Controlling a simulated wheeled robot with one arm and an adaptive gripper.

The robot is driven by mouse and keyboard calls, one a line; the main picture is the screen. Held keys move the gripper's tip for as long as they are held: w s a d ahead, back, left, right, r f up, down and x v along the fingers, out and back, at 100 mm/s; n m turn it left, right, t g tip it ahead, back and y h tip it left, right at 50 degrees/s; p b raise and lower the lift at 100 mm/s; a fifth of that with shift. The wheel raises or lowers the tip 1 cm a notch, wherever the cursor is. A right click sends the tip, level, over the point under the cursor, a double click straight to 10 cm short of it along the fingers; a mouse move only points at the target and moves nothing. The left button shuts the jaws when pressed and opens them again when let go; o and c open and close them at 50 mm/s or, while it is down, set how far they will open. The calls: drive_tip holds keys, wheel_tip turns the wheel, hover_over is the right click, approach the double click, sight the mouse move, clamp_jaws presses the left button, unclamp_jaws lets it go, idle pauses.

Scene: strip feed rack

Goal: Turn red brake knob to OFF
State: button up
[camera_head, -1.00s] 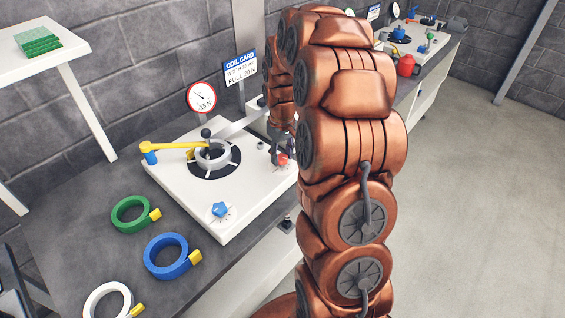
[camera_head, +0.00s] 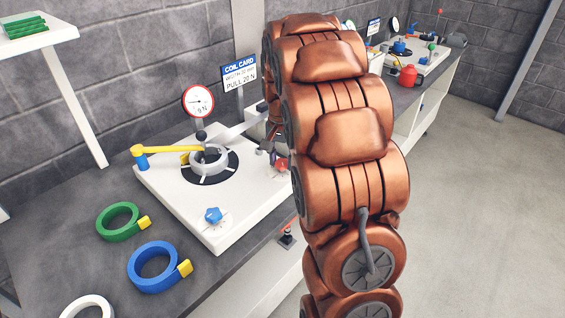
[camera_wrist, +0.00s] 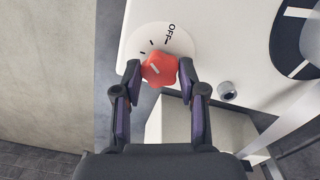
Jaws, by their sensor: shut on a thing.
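The red brake knob (camera_wrist: 160,68) sits on a round white dial (camera_wrist: 184,42) marked "OFF" with several black ticks. In the wrist view my gripper (camera_wrist: 160,74) has one finger on each side of the knob, closed on it. A short pale mark shows on the knob's face, off to the left of the OFF label; its exact heading is hard to read. In the head view the knob (camera_head: 281,164) shows at the right edge of the white plate (camera_head: 180,195), partly hidden by my arm, with my gripper (camera_head: 275,152) at it.
A gauge (camera_head: 198,101) reads about 6 N, beside a coil card (camera_head: 239,78). A yellow lever (camera_head: 170,149), grey hub (camera_head: 209,160) and blue knob (camera_head: 213,215) are on the plate. Green (camera_head: 119,222) and blue rings (camera_head: 153,267) lie on the bench. A grey peg (camera_wrist: 227,91) stands near my right finger.

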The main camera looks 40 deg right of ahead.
drive_tip(key=m, duration=0.5)
drive_tip(key=shift+m, duration=2.5)
drive_tip(key=o, duration=1.1)
drive_tip(key=shift+o, duration=0.2)
drive_tip(key=shift+r, duration=0.15)
